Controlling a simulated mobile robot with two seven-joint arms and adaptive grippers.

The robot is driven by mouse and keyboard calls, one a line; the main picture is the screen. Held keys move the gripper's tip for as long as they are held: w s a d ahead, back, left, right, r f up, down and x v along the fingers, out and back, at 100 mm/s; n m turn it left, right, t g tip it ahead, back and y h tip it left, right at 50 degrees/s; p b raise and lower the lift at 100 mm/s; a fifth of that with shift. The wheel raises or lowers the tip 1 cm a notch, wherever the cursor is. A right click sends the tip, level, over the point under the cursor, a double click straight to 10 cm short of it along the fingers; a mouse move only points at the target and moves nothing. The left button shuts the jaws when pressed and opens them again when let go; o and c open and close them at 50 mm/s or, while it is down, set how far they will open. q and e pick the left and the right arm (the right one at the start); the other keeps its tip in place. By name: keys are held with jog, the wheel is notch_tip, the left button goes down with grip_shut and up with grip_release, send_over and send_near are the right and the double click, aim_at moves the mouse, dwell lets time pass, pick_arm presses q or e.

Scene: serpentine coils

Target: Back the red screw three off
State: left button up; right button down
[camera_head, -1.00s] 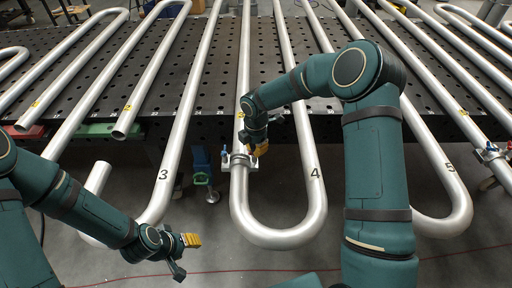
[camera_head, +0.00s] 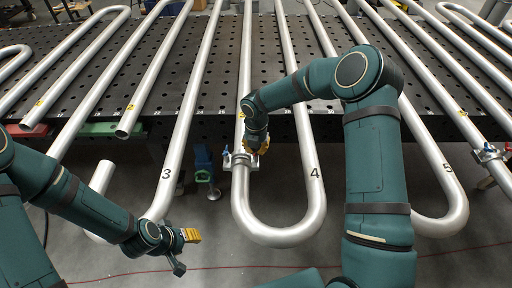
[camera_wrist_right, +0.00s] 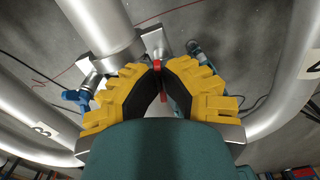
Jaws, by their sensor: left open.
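In the right wrist view, the red screw (camera_wrist_right: 158,66) shows as a thin red piece between the yellow fingertips of my right gripper (camera_wrist_right: 160,68), which look closed on it. It sits by the metal clamp (camera_wrist_right: 153,42) around the pipe. In the head view the clamp (camera_head: 240,161) is around the left leg of the coil marked 4 (camera_head: 283,237). There my right gripper (camera_head: 262,146) is at the clamp's right side and the screw is hidden. My left gripper (camera_head: 189,250) is open and empty, low in front of the coil marked 3 (camera_head: 166,190).
A blue screw (camera_wrist_right: 76,97) is on the clamp's other side. Another clamp (camera_head: 488,154) is on a pipe at the far right. A perforated dark table (camera_head: 218,85) bears several coils. A blue table clamp (camera_head: 203,165) hangs from its front edge.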

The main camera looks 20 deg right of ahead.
jog(key=shift+s+f, duration=0.25)
jog(key=shift+f, duration=0.05)
jog(key=c, duration=1.1)
grip_release()
jog(key=shift+c, duration=0.2)
jog(key=shift+w+r, duration=0.1)
jog(key=shift+w, duration=0.05)
jog(key=shift+w+r, duration=0.1)
jog(key=shift+r, duration=0.35)
notch_tip(320, 180, up, 11)
